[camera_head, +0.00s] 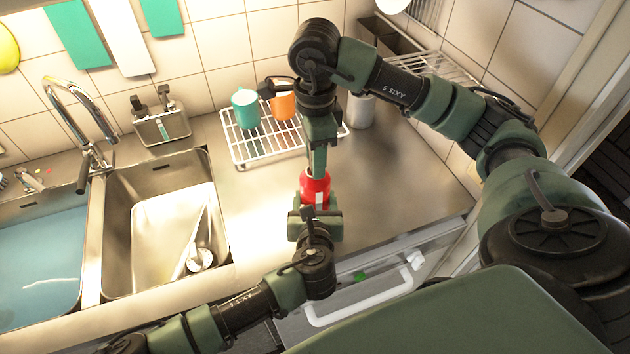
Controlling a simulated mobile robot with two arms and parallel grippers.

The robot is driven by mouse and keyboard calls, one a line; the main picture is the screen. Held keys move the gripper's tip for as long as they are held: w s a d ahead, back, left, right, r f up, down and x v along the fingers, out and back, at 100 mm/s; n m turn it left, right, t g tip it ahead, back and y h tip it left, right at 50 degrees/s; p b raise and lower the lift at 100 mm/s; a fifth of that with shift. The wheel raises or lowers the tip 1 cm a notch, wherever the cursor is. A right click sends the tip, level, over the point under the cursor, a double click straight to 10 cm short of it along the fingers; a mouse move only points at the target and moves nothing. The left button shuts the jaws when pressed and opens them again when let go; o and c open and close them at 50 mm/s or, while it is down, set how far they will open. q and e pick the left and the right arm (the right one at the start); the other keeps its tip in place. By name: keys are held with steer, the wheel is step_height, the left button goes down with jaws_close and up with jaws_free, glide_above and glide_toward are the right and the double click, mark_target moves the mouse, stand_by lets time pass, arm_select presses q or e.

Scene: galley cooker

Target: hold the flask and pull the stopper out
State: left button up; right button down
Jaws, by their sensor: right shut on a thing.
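The red flask (315,188) is at the front part of the steel counter, between my two grippers. My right gripper (317,168) reaches down from above and is shut at the flask's top end, on what I take to be the stopper. The stopper itself is hidden by the fingers, so I cannot see whether it is still seated. My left gripper (315,215) comes in from below, with its jaws at the lower part of the flask. The near side of the flask is hidden by it, and I cannot tell whether its jaws are closed on the flask.
A white wire rack (250,150) behind holds a teal mug (245,108) and an orange mug (283,107). A steel sink (155,225) with a ladle-like utensil is at left. A white handle (365,302) is on the front. The counter right of the flask is clear.

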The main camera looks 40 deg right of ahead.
steer(key=shift+r, duration=1.85)
steer(key=shift+w+r, duration=0.1)
steer(key=shift+r, duration=1.3)
steer(key=shift+w+d+r, duration=0.15)
steer(key=w+d, duration=0.6)
steer(key=w, duration=0.1)
steer(key=shift+r, duration=0.45)
steer(key=shift+d, duration=0.1)
arm_select(q)
steer(key=o, duration=1.8)
